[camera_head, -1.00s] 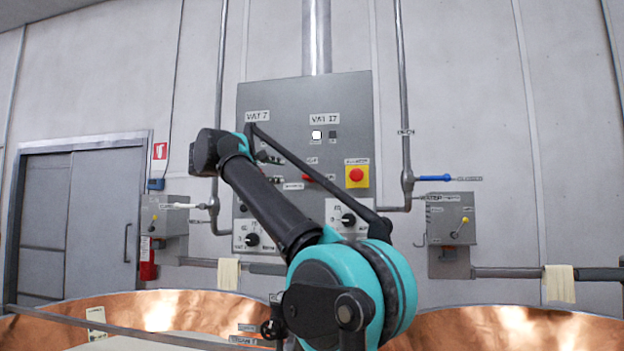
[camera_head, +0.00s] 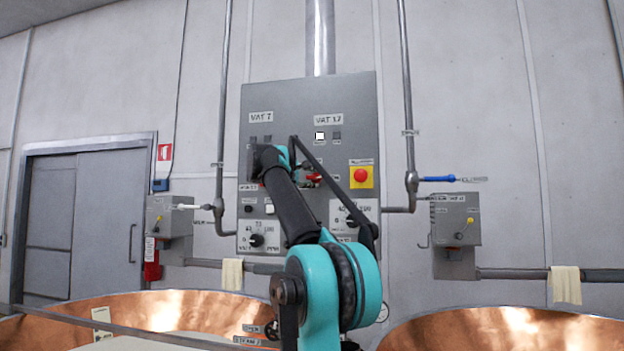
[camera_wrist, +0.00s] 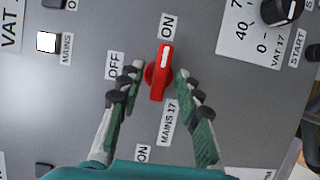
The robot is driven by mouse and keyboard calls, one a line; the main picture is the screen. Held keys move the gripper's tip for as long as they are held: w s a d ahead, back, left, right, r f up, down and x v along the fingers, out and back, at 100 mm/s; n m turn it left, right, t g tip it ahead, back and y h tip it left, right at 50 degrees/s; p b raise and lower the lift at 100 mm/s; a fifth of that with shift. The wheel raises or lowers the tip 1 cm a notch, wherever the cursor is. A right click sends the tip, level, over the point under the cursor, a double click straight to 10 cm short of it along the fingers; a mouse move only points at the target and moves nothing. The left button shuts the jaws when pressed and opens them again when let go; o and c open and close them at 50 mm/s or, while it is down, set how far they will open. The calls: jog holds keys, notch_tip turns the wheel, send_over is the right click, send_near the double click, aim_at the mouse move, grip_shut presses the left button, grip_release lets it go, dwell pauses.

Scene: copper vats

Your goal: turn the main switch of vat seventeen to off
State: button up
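The red main switch (camera_wrist: 159,74), labelled MAINS 17, is on the grey panel in the wrist view. Its white-marked end points at the ON label (camera_wrist: 167,26); the OFF label (camera_wrist: 114,65) lies to its left. My gripper (camera_wrist: 158,76) is open, with one finger on each side of the red handle. Small gaps show beside the handle; I cannot tell how deep the fingertips reach. In the head view the red switch (camera_head: 314,178) shows partly behind my arm, and my fingers are mostly hidden. A white lamp (camera_head: 320,135) is lit below the VAT 17 label (camera_head: 328,120).
A red emergency button (camera_head: 361,175) on a yellow plate is right of the switch. Black dials (camera_wrist: 280,10) and a START button (camera_wrist: 314,52) are nearby on the panel. Pipes with a blue-handled valve (camera_head: 437,179) stand to the right. Copper vats (camera_head: 500,330) fill the foreground.

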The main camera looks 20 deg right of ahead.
jog(key=shift+w+d, duration=0.1)
jog(key=shift+d, duration=0.05)
grip_shut()
jog(key=shift+n, duration=0.3)
jog(key=n, duration=0.2)
jog(key=n+t+h, duration=0.1)
jog(key=n, duration=0.1)
jog(key=shift+f+n+t, duration=0.2)
jog(key=shift+n+t, duration=0.1)
jog(key=n+t, duration=0.1)
jog(key=n, duration=0.1)
jog(key=n+t, duration=0.1)
jog(key=n, duration=0.2)
jog(key=shift+d+f+n+t, duration=0.1)
jog(key=shift+d+n+t, duration=0.05)
jog(key=shift+n+t, duration=0.15)
jog(key=n+t, duration=0.1)
jog(key=n, duration=0.2)
jog(key=n+t+y, duration=0.1)
jog(key=n, duration=0.2)
jog(key=shift+s+d+n+t+y, duration=0.1)
jog(key=shift+n+t+y, duration=0.55)
jog(key=shift+n, duration=0.75)
jog(key=shift+s+n+t+y, duration=0.1)
jog(key=shift+n+t+y, duration=0.5)
jog(key=shift+n, duration=0.8)
